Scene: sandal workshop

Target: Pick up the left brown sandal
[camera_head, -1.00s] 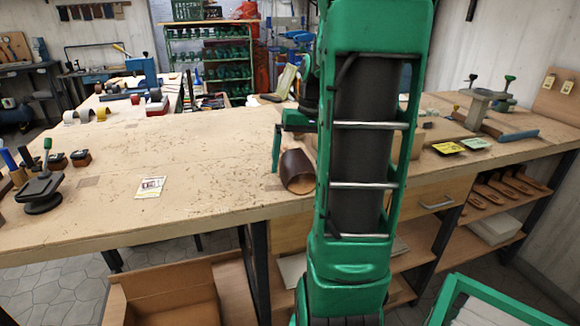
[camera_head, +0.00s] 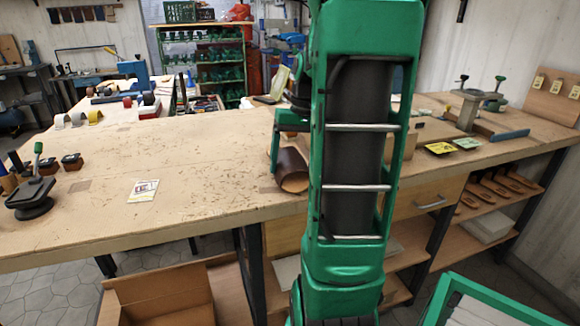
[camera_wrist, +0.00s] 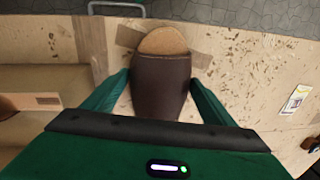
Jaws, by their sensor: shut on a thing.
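A dark brown sandal (camera_head: 291,168) with a wide upper and tan footbed is at the front edge of the workbench (camera_head: 200,205), partly hidden behind my arm in the head view. In the wrist view the sandal (camera_wrist: 160,88) lies between the two green fingers of my gripper (camera_wrist: 158,85), its tan end pointing to the top of the picture. My gripper is shut on the sandal across its sides. In the head view one finger shows at the sandal's left side. I cannot tell whether the sandal touches the bench.
A small card (camera_head: 143,190) lies on the bench to the left, with a dark tool stand (camera_head: 33,195) beyond it. Yellow and green cards (camera_head: 440,148) and a clamp stand (camera_head: 470,108) are at the right. An open cardboard box (camera_head: 160,295) stands below. The bench's left middle is mostly clear.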

